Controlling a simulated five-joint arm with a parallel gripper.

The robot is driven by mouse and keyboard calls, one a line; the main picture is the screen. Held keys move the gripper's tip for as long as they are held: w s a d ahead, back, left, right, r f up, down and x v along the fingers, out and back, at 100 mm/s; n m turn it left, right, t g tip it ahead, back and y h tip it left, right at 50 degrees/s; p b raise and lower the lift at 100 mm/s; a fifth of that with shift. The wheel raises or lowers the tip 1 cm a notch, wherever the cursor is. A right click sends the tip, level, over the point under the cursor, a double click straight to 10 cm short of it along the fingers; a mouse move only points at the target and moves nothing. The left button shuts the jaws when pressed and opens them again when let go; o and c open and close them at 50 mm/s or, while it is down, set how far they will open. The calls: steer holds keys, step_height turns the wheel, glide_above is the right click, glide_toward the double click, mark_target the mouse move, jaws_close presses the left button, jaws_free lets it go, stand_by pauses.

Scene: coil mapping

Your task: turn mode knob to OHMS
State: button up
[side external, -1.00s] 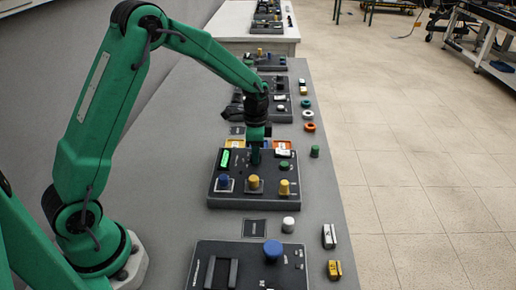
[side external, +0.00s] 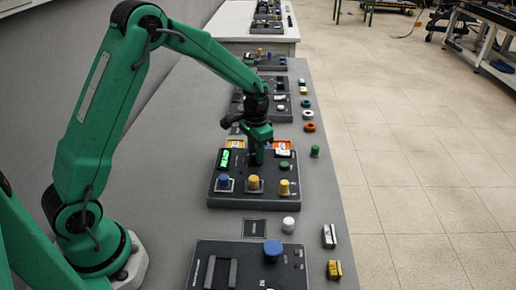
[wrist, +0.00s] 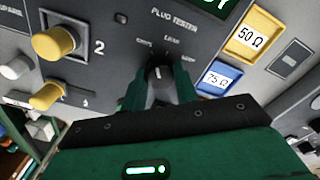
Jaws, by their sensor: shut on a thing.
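The plug tester (side external: 240,201) is a dark panel on the grey bench. Its mode knob (wrist: 159,72) is small and dark with a pale pointer line, and three small labels arc above it in the wrist view. The pointer points roughly up toward the middle label, but the exact setting is hard to read. My gripper (wrist: 160,84) is shut on the knob, one green finger on each side. In the side view my gripper (side external: 256,160) stands down on the panel and hides the knob. A lit green display (side external: 232,159) sits to its left.
Blue (side external: 224,181), yellow (side external: 254,182) and green (side external: 284,165) knobs stand close by on the panel. Blocks labelled 50 Ω (wrist: 250,38) and 75 Ω (wrist: 217,79) lie at its edge. A second panel (side external: 230,262) lies nearer the camera.

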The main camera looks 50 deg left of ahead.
steer(key=shift+n, duration=1.1)
steer(key=o, duration=1)
steer(key=shift+r, duration=0.1)
step_height(320, 180, up, 7)
steer(key=shift+r, duration=0.35)
steer(key=shift+r, duration=0.1)
